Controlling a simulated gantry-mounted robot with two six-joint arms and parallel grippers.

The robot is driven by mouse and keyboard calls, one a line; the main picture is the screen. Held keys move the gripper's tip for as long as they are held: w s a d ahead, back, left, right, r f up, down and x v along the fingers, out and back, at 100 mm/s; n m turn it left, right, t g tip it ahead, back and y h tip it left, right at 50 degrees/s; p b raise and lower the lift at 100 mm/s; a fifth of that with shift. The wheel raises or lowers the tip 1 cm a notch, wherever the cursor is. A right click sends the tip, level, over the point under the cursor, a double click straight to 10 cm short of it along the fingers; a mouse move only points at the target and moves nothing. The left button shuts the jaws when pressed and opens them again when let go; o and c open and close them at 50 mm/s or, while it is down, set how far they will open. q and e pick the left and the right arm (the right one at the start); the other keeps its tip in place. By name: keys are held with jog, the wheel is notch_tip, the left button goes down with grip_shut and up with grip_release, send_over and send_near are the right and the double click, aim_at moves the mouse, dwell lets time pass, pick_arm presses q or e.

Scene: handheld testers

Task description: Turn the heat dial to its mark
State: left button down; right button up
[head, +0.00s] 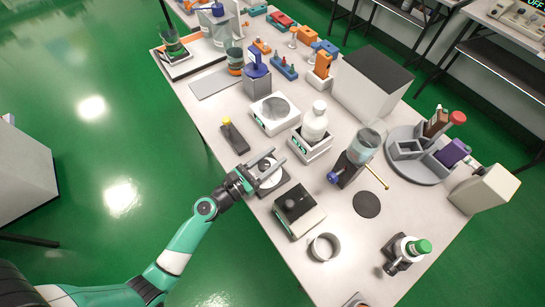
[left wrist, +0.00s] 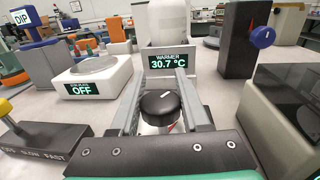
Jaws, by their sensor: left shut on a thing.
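The heat dial (left wrist: 160,106) is a round black knob with a white pointer line, on a pale base, low in the left wrist view. In the head view the dial (head: 265,163) shows small between my fingers. My left gripper (head: 277,158) reaches in from the table's near left edge and is shut on the dial, one finger on each side; the fingers also show in the left wrist view (left wrist: 159,78). The warmer (left wrist: 172,62) stands just beyond the fingertips, its display reading 30.7 °C, with a white bottle (head: 315,122) on it.
A dark lever box (left wrist: 40,145) is at left, with a white device (left wrist: 95,75) reading OFF beyond it. A dark-topped box (head: 298,211) stands close to the right. A stand with a blue knob (head: 350,168) is farther right. My right gripper is out of view.

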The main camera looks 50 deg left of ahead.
pick_arm(q)
jog(key=shift+y, duration=0.3)
jog(key=shift+a+r+n+y+p, duration=0.1)
jog(key=shift+a+n+y+p, duration=0.05)
jog(key=shift+n+y+p, duration=0.65)
jog(key=n+y, duration=0.1)
jog(key=y, duration=0.1)
jog(key=n+g+y+p, duration=0.1)
jog(key=y, duration=0.1)
jog(key=shift+a+n, duration=0.3)
jog(key=y, duration=0.1)
jog(key=n+g+y, duration=0.1)
jog(key=shift+s+a+n+y, duration=0.1)
jog(key=shift+a+n+y, duration=0.1)
jog(key=shift+n+y, duration=0.1)
jog(key=shift+s+a+n+g+y, duration=0.15)
jog(key=shift+n+g+y, duration=0.25)
jog(key=shift+y, duration=0.2)
jog(key=shift+s+a+n+g+y, duration=0.15)
jog(key=shift+n+g+y, duration=0.15)
jog(key=shift+n+y, duration=0.25)
jog(key=shift+c, duration=1.9)
grip_release()
